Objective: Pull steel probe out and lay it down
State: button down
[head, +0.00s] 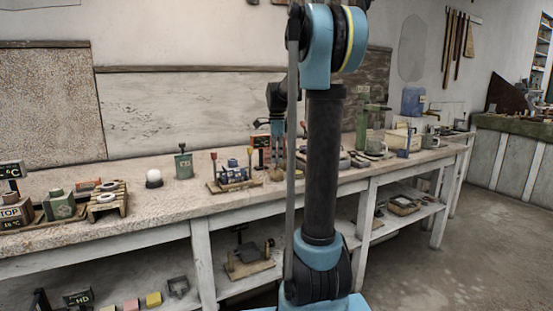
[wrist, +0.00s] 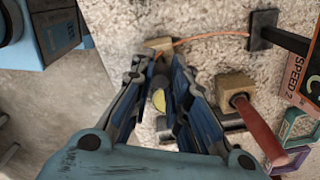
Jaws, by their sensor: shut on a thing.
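My gripper (wrist: 163,75) points down over the bench, its two fingers closed in toward each other at the tips. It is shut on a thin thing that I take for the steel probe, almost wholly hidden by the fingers. A rounded yellow piece (wrist: 159,100) shows between the fingers; I cannot tell whether it belongs to the probe. A small wooden block (wrist: 158,43) lies just past the fingertips, with an orange cable (wrist: 210,37) running right from it. In the head view my gripper (head: 277,150) is low over the bench, and no probe can be made out.
A red handle (wrist: 255,130) on a wooden block (wrist: 236,88) stands close right of the fingers. A dark block (wrist: 263,30) and a SPEED 2 sign (wrist: 300,80) are further right. A blue rack (head: 234,174) stands left of the gripper; bare bench (head: 150,207) lies further left.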

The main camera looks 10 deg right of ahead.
jog(key=shift+f, duration=0.6)
jog(key=c, duration=1.5)
grip_release()
jog(key=shift+o, duration=0.2)
jog(key=shift+r, duration=0.15)
jog(key=shift+r, duration=1.85)
jog(key=s+f+n, duration=0.6)
jog(key=s+f, duration=0.1)
jog(key=s, duration=0.4)
jog(key=s+f+n+t, duration=0.1)
jog(key=s+f+n, duration=0.6)
jog(key=s, duration=0.5)
jog(key=s+f+n+t, duration=0.1)
jog(key=s+f+n, duration=0.5)
jog(key=s, duration=0.5)
jog(key=shift+s+f+n, duration=0.3)
jog(key=shift+s+f, duration=0.05)
jog(key=shift+f, duration=0.3)
